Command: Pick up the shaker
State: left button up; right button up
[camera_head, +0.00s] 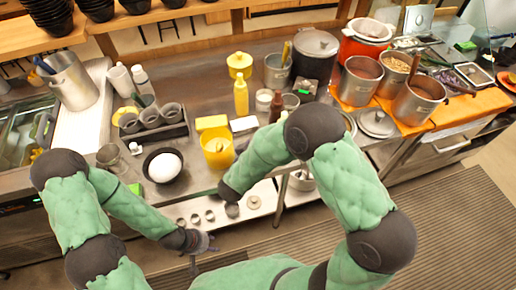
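I cannot tell for sure which item is the shaker. A small brown bottle (277,106) stands upright on the counter (205,95), next to a pale jar (264,100) and right of a yellow squeeze bottle (241,97). My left gripper (204,252) is low in the picture, in front of the counter's edge and well away from these bottles. Its dark fingers look spread, with nothing between them. My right arm reaches across in front of the counter, its dark wrist near the front edge. The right gripper's fingers do not show.
A yellow tub (217,150), a black bowl with white contents (150,176) and a cup rack (153,134) stand on the counter. Steel pots (358,82) stand on an orange cloth at right. A shelf of dark bowls (50,16) is at the back left.

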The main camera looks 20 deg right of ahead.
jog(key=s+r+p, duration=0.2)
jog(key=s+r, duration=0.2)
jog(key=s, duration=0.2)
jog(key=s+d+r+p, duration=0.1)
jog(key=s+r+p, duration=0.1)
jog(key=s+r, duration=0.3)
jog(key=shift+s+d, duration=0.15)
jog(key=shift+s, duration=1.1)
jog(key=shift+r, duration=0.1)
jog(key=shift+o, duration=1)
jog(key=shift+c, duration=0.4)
